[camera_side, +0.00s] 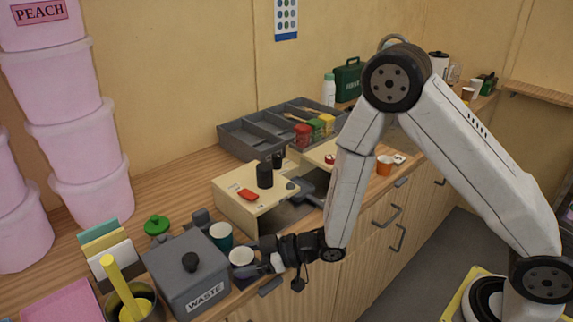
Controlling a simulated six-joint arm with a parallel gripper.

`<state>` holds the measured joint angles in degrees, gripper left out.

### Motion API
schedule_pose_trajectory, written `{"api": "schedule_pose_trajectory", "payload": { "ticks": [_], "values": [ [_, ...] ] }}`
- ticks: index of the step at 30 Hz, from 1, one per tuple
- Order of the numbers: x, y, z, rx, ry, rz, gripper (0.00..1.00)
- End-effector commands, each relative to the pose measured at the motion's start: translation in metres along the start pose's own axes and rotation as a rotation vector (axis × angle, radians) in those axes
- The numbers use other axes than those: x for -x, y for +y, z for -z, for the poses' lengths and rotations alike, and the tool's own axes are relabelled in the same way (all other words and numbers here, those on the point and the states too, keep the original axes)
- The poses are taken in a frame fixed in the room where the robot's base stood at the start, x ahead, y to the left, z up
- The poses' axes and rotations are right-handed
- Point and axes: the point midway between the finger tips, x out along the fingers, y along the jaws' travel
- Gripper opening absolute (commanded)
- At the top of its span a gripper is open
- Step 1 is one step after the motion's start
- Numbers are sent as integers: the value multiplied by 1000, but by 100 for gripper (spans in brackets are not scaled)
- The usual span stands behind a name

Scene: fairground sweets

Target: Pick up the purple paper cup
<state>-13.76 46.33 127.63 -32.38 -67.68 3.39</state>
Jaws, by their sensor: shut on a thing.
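A paper cup (241,256) with a pale inside stands at the front of the counter, just right of the grey waste box. Its outer wall is mostly hidden, so its purple colour is hard to make out. My gripper (258,268) reaches in from the right, low at the counter's front edge, and is shut on this cup. The cup looks upright. I cannot tell whether its base touches the surface. A teal cup (221,234) stands close behind it, to the left.
The lidded grey waste box (187,272) is close on the left. A green lid (156,224) lies behind it. A cream machine (250,205) with a black knob stands behind my gripper. A grey divided tray (247,139) is further back. An orange cup (384,166) stands to the right.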

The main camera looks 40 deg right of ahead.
Motion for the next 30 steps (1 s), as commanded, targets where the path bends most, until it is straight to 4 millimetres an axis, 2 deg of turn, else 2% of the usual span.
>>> {"api": "schedule_pose_trajectory", "payload": {
  "ticks": [8,21,30],
  "values": [
    [5,0,18,1,2,0,21],
    [20,0,66,2,3,-1,21],
    [27,0,88,1,1,0,21]
  ]
}}
